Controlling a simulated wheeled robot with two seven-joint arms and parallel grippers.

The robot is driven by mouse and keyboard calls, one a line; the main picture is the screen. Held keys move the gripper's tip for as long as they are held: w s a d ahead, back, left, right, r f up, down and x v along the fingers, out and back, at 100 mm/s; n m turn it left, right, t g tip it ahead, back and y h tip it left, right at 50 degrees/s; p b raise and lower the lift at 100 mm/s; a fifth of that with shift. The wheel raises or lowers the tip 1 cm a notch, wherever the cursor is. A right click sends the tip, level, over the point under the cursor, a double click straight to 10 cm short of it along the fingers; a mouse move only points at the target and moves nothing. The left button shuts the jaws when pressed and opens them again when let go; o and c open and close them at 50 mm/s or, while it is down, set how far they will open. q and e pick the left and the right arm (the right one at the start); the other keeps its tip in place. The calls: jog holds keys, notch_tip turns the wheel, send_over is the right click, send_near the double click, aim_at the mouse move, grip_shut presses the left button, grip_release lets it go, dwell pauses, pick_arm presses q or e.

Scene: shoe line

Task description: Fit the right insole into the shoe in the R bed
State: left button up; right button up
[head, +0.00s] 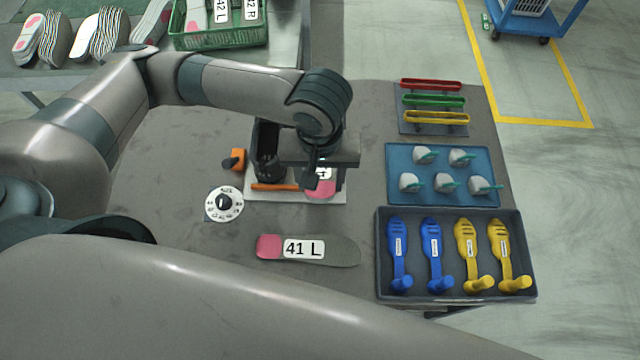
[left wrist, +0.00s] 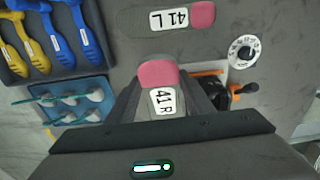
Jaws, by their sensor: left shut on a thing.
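My left gripper (head: 318,178) is over the right part of a fixture with a pale base plate (head: 290,197). It is shut on the 41 R insole (head: 320,189), grey with a pink end and a white label. In the left wrist view the insole (left wrist: 159,75) sticks out between the jaws, pink end outward. A dark, shoe-like form (head: 266,165) stands in the left part of the fixture, behind an orange bar (head: 275,187). The R bed and its shoe are mostly hidden by my gripper. My right gripper is not in view.
The 41 L insole (head: 305,249) lies flat on the grey table in front of the fixture. A dial (head: 223,203) and an orange part (head: 233,160) are left of it. A tray of blue and yellow tools (head: 456,291), a blue tray (head: 396,151) and coloured bars (head: 432,101) stand right.

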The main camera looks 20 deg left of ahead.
aim_at(321, 170)
pick_arm(q)
jog(key=shift+w+a+r+g+h+b, duration=0.1)
jog(key=shift+w+a+g+h+b, duration=0.1)
jog(key=shift+w+g+b, duration=0.3)
jog(key=shift+w+a+r+g+h+b, duration=0.1)
jog(key=shift+w+a+g+b, duration=0.15)
jog(key=shift+w, duration=0.45)
jog(key=shift+w+a+f+b, duration=0.15)
jog(key=shift+w+f+b, duration=0.4)
jog(key=shift+w+b, duration=0.5)
jog(key=shift+w+a+f, duration=0.1)
jog(key=shift+w, duration=0.1)
jog(key=shift+w+a+f, duration=0.3)
jog(key=shift+w+f, duration=0.3)
jog(key=shift+w, duration=0.3)
jog(key=shift+w+a+f, duration=0.25)
jog(key=shift+w+f, duration=0.3)
jog(key=shift+w, duration=0.3)
jog(key=shift+t, duration=0.55)
jog(key=shift+w+a+f, duration=0.25)
jog(key=shift+w+f, duration=0.05)
jog(key=shift+w, duration=0.55)
jog(key=shift+w+a+f, duration=0.25)
jog(key=shift+w+f, duration=0.1)
jog(key=shift+w, duration=0.55)
jog(key=shift+w+a+f, duration=0.25)
jog(key=shift+w+f, duration=0.05)
jog(key=shift+w, duration=0.55)
jog(key=shift+f+t, duration=0.5)
jog(key=shift+f, duration=0.35)
